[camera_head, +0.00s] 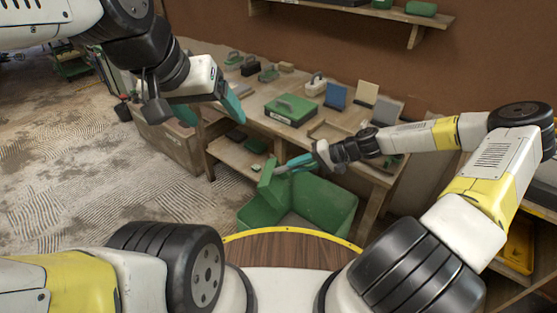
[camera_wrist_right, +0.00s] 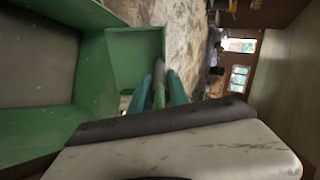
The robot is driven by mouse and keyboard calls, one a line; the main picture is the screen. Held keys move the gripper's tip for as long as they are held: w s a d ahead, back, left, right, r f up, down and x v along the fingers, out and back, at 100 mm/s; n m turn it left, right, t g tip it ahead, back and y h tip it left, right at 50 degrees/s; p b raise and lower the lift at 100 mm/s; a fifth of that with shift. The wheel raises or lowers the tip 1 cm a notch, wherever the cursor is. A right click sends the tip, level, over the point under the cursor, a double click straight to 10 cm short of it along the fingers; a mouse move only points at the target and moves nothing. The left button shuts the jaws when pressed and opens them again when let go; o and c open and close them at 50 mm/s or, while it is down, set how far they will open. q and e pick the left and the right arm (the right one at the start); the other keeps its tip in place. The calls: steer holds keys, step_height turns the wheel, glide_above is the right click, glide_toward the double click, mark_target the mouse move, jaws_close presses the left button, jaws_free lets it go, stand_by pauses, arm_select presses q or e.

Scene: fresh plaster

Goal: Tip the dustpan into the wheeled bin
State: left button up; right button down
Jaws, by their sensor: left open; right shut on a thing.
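The green dustpan (camera_head: 268,184) is steeply tilted over the left part of the green bin (camera_head: 328,204). My right gripper (camera_head: 290,167) is shut on its handle. In the right wrist view the green handle (camera_wrist_right: 159,88) lies between the teal fingers, with the dustpan's pan (camera_wrist_right: 134,55) beyond and the bin wall (camera_wrist_right: 95,85) to the left. The bin is open at the top; its wheels are hidden. I cannot make out any debris in the pan. My left gripper (camera_head: 210,112) is open and empty, up at the left, away from the bin.
A wooden workbench (camera_head: 246,128) behind the bin carries a green box (camera_head: 291,108), several handled tools and upright coloured blocks. A lower shelf (camera_head: 235,158) sits just behind the bin. A wall shelf (camera_head: 350,12) is above. The dusty floor at left is largely clear.

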steer(key=r+h, duration=0.1)
steer(key=h, duration=0.1)
steer(key=shift+r+h, duration=0.2)
steer(key=shift+h, duration=0.2)
steer(key=r+g+h, duration=0.1)
steer(key=h, duration=0.2)
steer(key=shift+a+r, duration=0.1)
steer(key=shift+r, duration=0.1)
steer(key=r+h, duration=0.1)
steer(key=h, duration=0.1)
steer(key=r+h, duration=0.1)
steer(key=h, duration=0.1)
steer(key=shift+g, duration=0.3)
steer(key=shift+r+h, duration=0.1)
steer(key=shift+h, duration=0.7)
steer(key=shift+s, duration=0.1)
